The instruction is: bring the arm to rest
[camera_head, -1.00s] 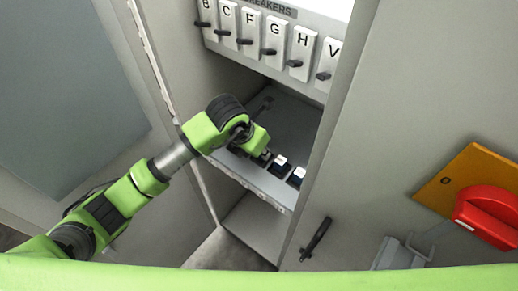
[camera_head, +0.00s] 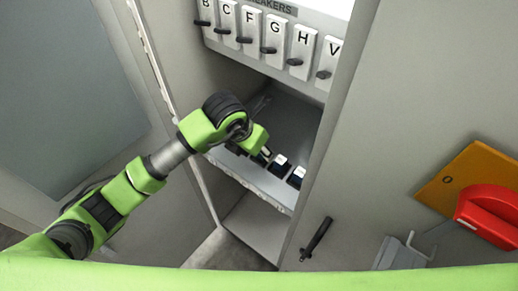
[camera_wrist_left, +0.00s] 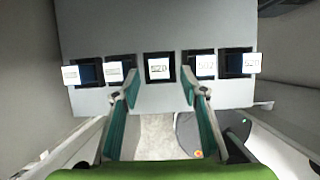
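My left arm reaches from the lower left into the open cabinet bay in the head view. Its gripper (camera_head: 264,157) is over the shelf with a row of small dark blocks with white labels. In the left wrist view the gripper (camera_wrist_left: 160,82) is open, its two teal-lined fingers apart and nothing between them. The fingertips lie just below either side of the middle labelled block (camera_wrist_left: 159,67); I cannot tell whether they touch anything. Several blocks sit in a row on the grey shelf (camera_wrist_left: 160,100). My right gripper is not in view.
A breaker panel (camera_head: 290,12) with lettered levers hangs above the bay. The cabinet side walls stand close on both sides. At right are a door with a black handle (camera_head: 316,238), a red rotary switch (camera_head: 488,212) on a yellow plate, and a grey bracket (camera_head: 400,252).

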